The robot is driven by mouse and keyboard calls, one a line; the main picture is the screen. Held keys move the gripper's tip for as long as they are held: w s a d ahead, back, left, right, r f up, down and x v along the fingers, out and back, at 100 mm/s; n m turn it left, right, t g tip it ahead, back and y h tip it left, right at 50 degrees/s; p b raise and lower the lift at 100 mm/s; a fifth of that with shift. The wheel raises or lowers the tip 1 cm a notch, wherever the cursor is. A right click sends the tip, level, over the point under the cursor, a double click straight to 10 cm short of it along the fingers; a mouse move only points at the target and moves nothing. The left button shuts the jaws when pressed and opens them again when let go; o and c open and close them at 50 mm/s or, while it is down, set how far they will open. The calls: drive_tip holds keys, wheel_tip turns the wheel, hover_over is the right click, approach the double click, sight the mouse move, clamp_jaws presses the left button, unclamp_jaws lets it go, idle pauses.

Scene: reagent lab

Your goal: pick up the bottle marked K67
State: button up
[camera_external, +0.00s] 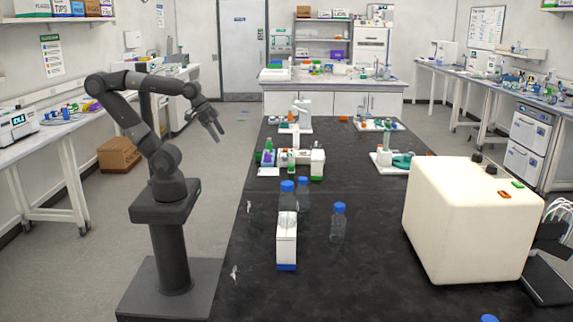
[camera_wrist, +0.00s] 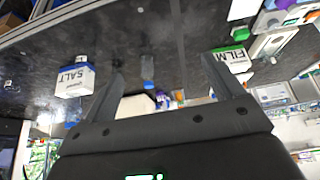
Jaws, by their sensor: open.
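Clear bottles with blue caps stand on the black bench in the external view: one at the right (camera_external: 338,226), one behind the white box (camera_external: 287,187) and one beside that (camera_external: 303,192). A blue cap (camera_external: 489,318) shows at the bottom edge. No K67 marking is readable, so I cannot tell which bottle bears it. My gripper (camera_external: 217,136) is open and empty, raised left of the bench and apart from the bottles. In the wrist view, a blue-capped bottle (camera_wrist: 147,72) appears between the spread fingers (camera_wrist: 162,66), at a distance.
The white box (camera_external: 286,245) stands before two bottles. A large cream machine (camera_external: 465,225) fills the bench's right side. Small instruments (camera_external: 290,160) stand farther back. The wrist view shows a SALT box (camera_wrist: 75,80) and a FILM box (camera_wrist: 232,63). The bench's centre front is clear.

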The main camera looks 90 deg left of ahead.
drive_tip(key=shift+c, duration=0.8)
